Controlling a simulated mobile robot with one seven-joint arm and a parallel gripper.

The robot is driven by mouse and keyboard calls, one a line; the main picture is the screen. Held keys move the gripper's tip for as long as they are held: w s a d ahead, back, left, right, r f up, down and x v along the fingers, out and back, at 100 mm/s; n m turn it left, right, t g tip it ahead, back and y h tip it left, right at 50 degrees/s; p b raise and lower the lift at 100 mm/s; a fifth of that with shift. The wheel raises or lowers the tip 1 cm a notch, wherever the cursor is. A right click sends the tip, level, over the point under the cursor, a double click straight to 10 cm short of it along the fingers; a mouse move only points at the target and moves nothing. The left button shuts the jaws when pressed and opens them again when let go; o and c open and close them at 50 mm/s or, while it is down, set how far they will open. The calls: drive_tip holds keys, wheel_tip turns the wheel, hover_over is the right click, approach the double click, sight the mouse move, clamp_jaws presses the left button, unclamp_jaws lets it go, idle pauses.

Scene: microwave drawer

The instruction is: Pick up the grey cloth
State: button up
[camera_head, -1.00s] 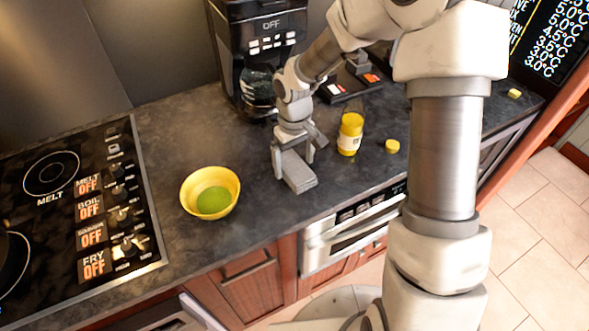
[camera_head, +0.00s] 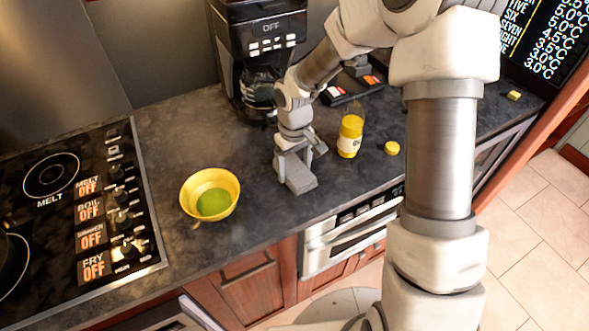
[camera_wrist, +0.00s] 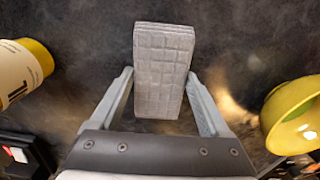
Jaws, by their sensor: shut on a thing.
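My gripper (camera_head: 294,165) points down and is shut on the cloth near the end toward the back of the counter. In the wrist view my gripper (camera_wrist: 160,76) has a finger on each side of the cloth. I cannot tell whether the cloth is clear of the counter.
The yellow bowl (camera_head: 225,186) with a green inside stands to the left. A black coffee maker (camera_head: 262,60) is behind my gripper. The stove (camera_head: 135,205) is at far left.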

sight(296, 168)
drive_tip(key=shift+r, duration=0.1)
wheel_tip(296, 168, up, 4)
drive_tip(key=shift+d+r, duration=0.15)
drive_tip(key=shift+r, duration=0.1)
drive_tip(key=s+d+r, duration=0.6)
drive_tip(key=s+d, duration=0.2)
drive_tip(key=shift+s+r+p, duration=0.15)
drive_tip(key=shift+p, duration=0.25)
drive_tip(key=o, duration=0.7)
clamp_jaws()
